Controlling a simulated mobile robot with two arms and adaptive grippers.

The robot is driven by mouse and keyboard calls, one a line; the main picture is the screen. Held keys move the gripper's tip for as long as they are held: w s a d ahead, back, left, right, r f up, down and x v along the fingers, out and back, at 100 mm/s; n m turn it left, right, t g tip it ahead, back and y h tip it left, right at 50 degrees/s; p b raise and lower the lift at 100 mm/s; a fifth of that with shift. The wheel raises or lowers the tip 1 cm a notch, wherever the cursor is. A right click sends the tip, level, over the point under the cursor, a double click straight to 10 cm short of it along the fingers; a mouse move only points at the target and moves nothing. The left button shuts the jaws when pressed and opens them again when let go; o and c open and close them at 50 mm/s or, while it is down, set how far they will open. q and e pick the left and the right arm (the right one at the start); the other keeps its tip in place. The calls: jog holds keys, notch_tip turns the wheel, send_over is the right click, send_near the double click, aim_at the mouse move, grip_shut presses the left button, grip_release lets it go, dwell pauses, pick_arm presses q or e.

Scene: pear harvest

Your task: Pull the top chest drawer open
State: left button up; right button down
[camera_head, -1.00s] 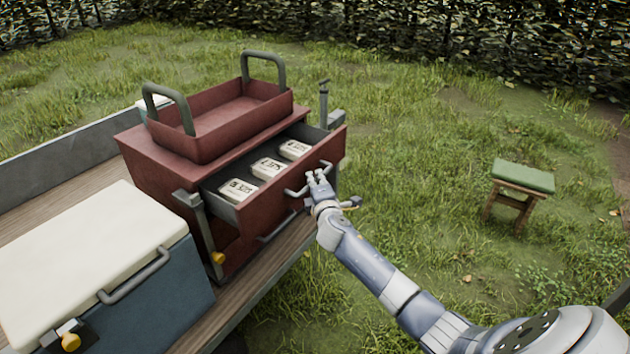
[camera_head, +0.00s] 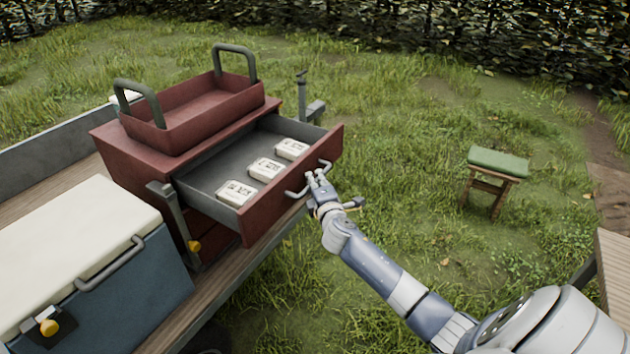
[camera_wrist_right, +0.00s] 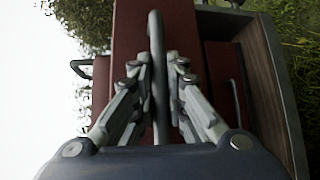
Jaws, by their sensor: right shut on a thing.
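The red chest (camera_head: 125,155) stands on the wooden bed at the left of the head view. Its top drawer (camera_head: 295,182) is pulled well out, and several white labelled packs (camera_head: 265,169) lie inside in a row. The grey bar handle (camera_head: 297,193) is on the drawer's red front. My right gripper (camera_head: 314,180) is shut on this handle. In the right wrist view the handle (camera_wrist_right: 157,60) runs between the two fingers (camera_wrist_right: 155,85). My left gripper is in neither view.
A red open tray (camera_head: 200,115) with two grey handles sits on the chest. A blue cooler box (camera_head: 130,285) with a cream lid stands at the lower left. A green-topped stool (camera_head: 498,162) stands on the grass at right. Open grass lies in front of the drawer.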

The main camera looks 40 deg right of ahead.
jog(key=c, duration=1.9)
grip_release()
jog(key=v, duration=1.2)
jog(key=shift+f, duration=0.2)
